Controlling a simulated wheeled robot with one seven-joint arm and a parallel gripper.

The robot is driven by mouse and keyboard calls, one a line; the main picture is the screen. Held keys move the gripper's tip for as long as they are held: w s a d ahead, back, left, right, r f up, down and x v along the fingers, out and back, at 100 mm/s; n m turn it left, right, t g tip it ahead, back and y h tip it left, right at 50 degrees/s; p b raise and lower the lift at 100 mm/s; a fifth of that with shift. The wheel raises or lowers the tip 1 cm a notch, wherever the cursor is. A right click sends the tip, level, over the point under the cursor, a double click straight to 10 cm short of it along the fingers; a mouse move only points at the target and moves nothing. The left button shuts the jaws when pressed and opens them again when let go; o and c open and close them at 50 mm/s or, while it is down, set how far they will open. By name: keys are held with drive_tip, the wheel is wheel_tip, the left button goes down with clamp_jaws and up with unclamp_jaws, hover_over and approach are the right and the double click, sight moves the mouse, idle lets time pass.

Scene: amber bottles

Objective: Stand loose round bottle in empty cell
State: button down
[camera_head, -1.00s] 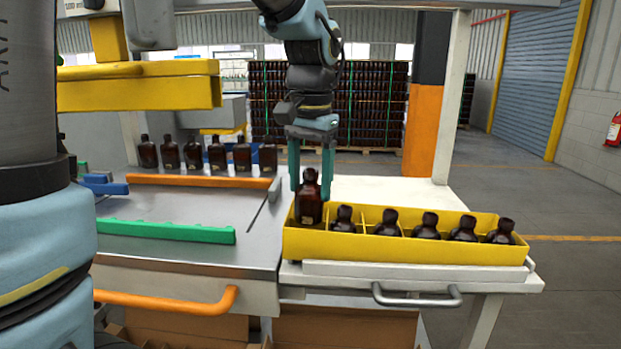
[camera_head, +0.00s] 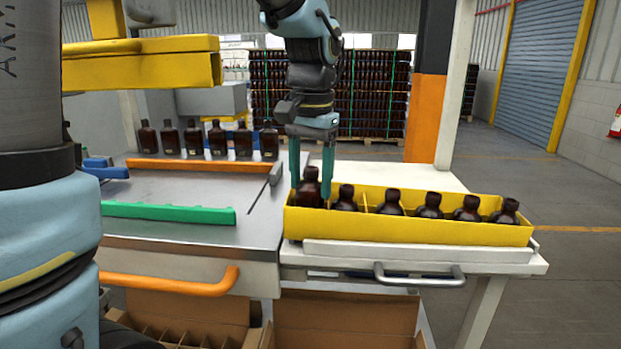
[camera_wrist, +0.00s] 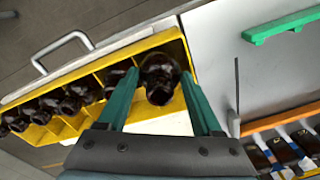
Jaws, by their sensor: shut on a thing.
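My gripper (camera_head: 312,180) is shut on an amber round bottle (camera_head: 309,190) at the left end cell of the yellow crate (camera_head: 420,231). The bottle is upright, its lower part inside the cell and hidden by the front wall; whether its base touches the floor cannot be seen. In the wrist view the bottle (camera_wrist: 160,78) sits between the two green fingers (camera_wrist: 163,95), within the end cell of the crate (camera_wrist: 172,45). Several other amber bottles (camera_head: 429,206) stand in the crate's other cells to the right.
A row of amber bottles (camera_head: 217,140) stands behind an orange rail (camera_head: 200,166) on the left. A green rail (camera_head: 168,213) lies on the metal table (camera_head: 180,235). Open cardboard boxes (camera_head: 340,318) are below. White surface (camera_head: 400,177) behind the crate is bare.

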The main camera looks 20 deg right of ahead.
drive_tip(key=shift+f, duration=0.4)
drive_tip(key=shift+f+b, duration=0.85)
drive_tip(key=shift+f, duration=0.2)
unclamp_jaws()
drive_tip(key=r, duration=0.3)
drive_tip(key=r+b, duration=0.1)
drive_tip(key=r, duration=0.6)
drive_tip(key=shift+s+r, duration=0.25)
drive_tip(key=shift+r, duration=0.15)
